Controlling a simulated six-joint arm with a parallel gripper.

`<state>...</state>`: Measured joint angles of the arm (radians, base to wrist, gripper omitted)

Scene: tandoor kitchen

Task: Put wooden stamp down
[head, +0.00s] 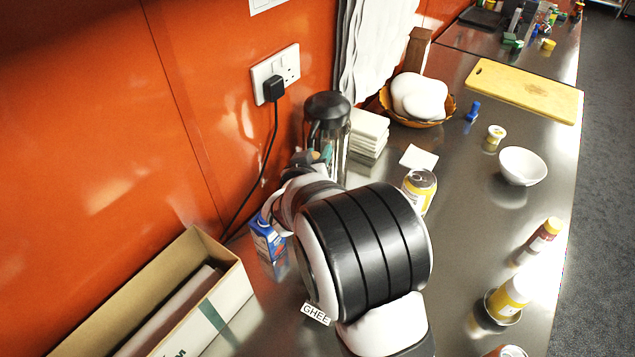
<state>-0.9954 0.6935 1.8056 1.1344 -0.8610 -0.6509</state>
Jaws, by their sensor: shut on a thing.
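My arm fills the middle of the head view and reaches away toward the wall. My gripper (304,160) shows only in part, small and dark grey, beyond the white wrist and in front of the blender jug. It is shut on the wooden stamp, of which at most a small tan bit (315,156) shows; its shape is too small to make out. The fingertips and the space under them are mostly hidden by my own arm. I cannot tell whether the stamp touches the counter (455,235).
The black-lidded blender jug (328,108) stands close by, near the socket (276,74) and its cable. White stacked squares (368,135), a yellow can (419,190) and a blue carton (267,240) surround the arm. An open cardboard box (235,285) is at lower left.

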